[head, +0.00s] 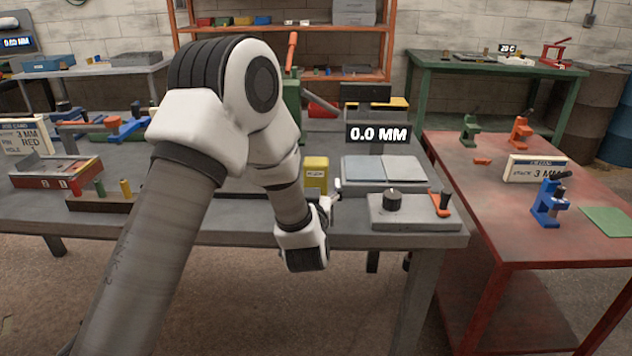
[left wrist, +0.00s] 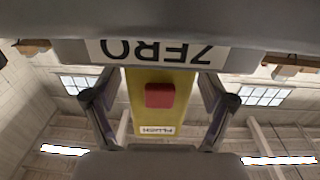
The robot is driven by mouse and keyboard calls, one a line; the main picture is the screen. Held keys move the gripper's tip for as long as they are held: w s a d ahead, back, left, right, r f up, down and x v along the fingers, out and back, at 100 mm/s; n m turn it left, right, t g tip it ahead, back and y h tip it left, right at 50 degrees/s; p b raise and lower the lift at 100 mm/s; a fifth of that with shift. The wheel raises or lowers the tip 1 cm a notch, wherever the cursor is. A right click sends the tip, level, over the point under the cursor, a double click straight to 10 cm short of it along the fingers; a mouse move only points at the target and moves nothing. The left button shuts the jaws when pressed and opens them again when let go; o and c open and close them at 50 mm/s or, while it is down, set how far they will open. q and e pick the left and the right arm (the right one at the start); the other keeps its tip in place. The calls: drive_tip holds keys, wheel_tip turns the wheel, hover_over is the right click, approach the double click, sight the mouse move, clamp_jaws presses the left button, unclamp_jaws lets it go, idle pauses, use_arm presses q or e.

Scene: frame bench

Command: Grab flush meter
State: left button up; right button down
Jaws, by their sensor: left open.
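The flush meter (head: 316,172) is a small yellow upright block on the grey bench, partly hidden by my left arm. In the left wrist view the yellow flush meter (left wrist: 160,85) shows a red square and an upside-down FLUSH label. My left gripper (head: 328,203) is low at the bench's front edge, just in front of the meter. In the left wrist view the fingers of my left gripper (left wrist: 160,108) are open, one on each side of the meter's outline, with gaps showing. I cannot tell how deep the meter sits between them. My right gripper is not in view.
A 0.0 MM display (head: 378,134) stands behind a grey plate (head: 384,169). A grey block with a black knob (head: 392,200) is right of my gripper. A red table (head: 490,215) holds clamps. An upside-down ZERO sign (left wrist: 155,53) shows in the wrist view.

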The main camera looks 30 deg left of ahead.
use_arm(q)
drive_tip(key=shift+d+r, duration=0.1)
drive_tip(key=c, duration=1.3)
drive_tip(key=shift+c, duration=0.2)
